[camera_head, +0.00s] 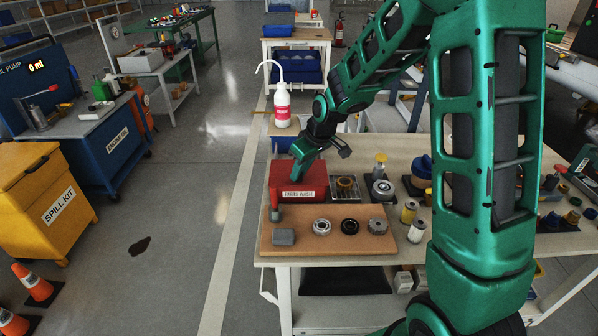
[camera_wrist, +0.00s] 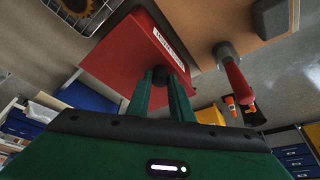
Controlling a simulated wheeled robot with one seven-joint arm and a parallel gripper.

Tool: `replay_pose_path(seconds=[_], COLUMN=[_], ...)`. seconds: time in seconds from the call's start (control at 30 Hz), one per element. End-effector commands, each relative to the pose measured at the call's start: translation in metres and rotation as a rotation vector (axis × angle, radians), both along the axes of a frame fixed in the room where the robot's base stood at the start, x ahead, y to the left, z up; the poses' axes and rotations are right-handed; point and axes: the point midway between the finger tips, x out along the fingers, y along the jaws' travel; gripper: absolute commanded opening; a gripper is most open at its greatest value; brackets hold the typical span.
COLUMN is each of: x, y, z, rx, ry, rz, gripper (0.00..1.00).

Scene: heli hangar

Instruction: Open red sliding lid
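The red box (camera_head: 299,193), labelled PARTS WASH, stands at the back left of the workbench. Its red top (camera_wrist: 130,48) fills the upper middle of the wrist view, and no gap into the box can be made out. A small dark knob (camera_wrist: 173,75) sits at the edge of the red top, by the label. My gripper (camera_head: 296,170) reaches down over the left part of the box. In the wrist view its two green fingers (camera_wrist: 170,78) are close together, with the knob between their tips. My fingers partly hide the knob.
A wooden board (camera_head: 330,238) with several round parts and a grey block (camera_head: 284,237) lies in front of the box. A red-handled tool (camera_head: 275,203) stands at its front left. A metal tray (camera_head: 345,188) is close on the right. A white bottle (camera_head: 282,105) stands behind.

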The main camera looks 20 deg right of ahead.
Motion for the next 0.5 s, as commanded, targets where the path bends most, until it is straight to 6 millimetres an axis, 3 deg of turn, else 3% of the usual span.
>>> replay_pose_path(seconds=[0.17, 0.5], x=[0.009, 0.079], y=[-0.003, -0.026], z=[0.000, 0.000], rx=[0.000, 0.000], ry=[0.000, -0.002], rz=[-0.001, -0.002], gripper=[0.00, 0.00])
